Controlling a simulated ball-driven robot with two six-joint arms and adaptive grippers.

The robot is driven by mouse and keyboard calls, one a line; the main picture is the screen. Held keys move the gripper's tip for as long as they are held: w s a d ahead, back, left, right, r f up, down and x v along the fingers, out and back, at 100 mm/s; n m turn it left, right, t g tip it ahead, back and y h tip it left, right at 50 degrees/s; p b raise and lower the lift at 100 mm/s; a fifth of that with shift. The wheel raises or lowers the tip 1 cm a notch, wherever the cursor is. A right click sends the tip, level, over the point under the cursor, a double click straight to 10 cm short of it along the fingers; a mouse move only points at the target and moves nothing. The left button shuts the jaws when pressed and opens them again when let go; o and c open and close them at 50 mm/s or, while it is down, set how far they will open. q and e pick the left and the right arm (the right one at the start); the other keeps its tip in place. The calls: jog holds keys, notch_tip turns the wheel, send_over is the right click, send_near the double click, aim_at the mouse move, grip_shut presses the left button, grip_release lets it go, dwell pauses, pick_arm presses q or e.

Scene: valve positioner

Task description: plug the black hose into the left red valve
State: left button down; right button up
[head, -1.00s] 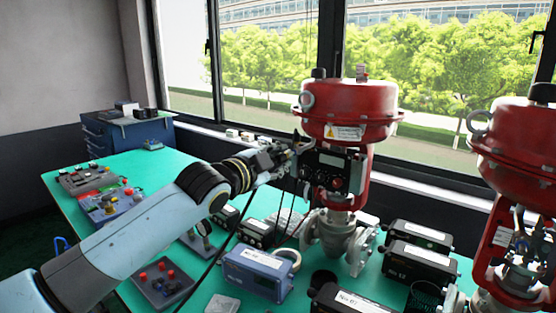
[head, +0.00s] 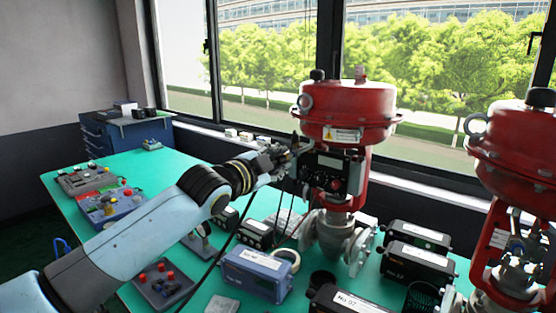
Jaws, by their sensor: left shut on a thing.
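The left red valve (head: 346,112) stands upright on the green table, with a dark positioner box (head: 330,172) on its front below the red dome. My left gripper (head: 290,154) is at the left side of this box, close to or touching it; I cannot tell which. The gripper is shut on the black hose (head: 222,256), which hangs from it down to the table. The hose end is hidden by the fingers, so I cannot tell whether it sits in a port. My right gripper is not in view.
A second red valve (head: 520,150) stands at the right. A blue instrument box (head: 257,272), several black boxes, a tape roll (head: 287,256) and a red-button panel (head: 162,284) crowd the green table (head: 150,172) below my arm. A blue cabinet (head: 122,135) stands at the far left.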

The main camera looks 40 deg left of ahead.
pick_arm(q)
jog(key=shift+w, duration=0.6)
jog(key=c, duration=1.1)
grip_release()
jog(key=shift+s, duration=0.1)
jog(key=s, duration=0.8)
jog(key=s+r, duration=0.1)
jog(key=s, duration=0.2)
jog(key=shift+s+d, duration=0.3)
jog(key=shift+s, duration=0.1)
